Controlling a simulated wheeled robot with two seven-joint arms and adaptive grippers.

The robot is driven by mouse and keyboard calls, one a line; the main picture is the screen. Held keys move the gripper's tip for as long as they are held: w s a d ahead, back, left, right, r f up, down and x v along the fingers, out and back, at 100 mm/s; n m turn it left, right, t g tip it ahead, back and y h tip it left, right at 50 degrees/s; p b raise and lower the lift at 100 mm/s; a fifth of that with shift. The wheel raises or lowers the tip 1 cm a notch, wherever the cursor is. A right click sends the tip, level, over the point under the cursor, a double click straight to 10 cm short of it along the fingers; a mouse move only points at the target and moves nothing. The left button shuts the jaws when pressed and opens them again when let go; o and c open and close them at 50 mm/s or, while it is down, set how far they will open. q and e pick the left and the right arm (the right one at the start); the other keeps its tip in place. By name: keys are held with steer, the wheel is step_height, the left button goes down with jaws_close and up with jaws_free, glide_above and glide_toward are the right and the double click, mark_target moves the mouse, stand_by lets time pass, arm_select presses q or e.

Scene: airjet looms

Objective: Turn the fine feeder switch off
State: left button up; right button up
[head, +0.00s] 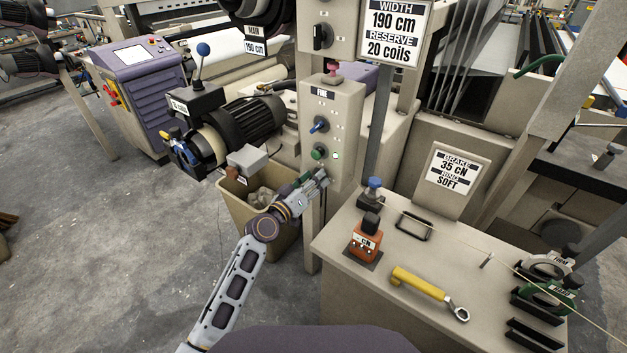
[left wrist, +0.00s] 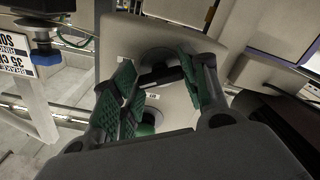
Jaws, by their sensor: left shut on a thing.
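The fine feeder's control box (head: 345,125) is a beige post-mounted panel labelled FINE. A blue knob (head: 319,125) and a green knob (head: 319,152) show on its face. My left gripper (head: 318,178) is at the lower part of this face, under the green knob, and covers what is there. In the left wrist view, a dark switch handle (left wrist: 163,75) on a round base lies between the green finger pads of my left gripper (left wrist: 160,85), which is shut on it. The switch's exact setting is hard to read. My right gripper is not in view.
A beige bin (head: 248,217) stands beside the arm. A black motor unit (head: 240,120) is left of the box. The table (head: 345,275) at right holds an orange block (head: 366,241), a yellow-handled wrench (head: 418,283) and dark clamps. The floor at left is clear.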

arm_select(q)
steer(key=shift+n+p, duration=1.45)
steer(key=shift+n, duration=4.55)
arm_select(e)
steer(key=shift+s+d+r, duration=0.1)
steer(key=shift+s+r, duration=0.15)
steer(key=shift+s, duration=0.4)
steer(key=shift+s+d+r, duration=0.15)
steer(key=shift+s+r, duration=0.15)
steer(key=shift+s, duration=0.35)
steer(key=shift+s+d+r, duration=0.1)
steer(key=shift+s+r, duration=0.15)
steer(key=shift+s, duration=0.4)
arm_select(q)
steer(key=shift+c, duration=0.2)
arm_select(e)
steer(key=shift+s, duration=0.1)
arm_select(q)
steer(key=o, duration=1)
steer(key=shift+o, duration=0.2)
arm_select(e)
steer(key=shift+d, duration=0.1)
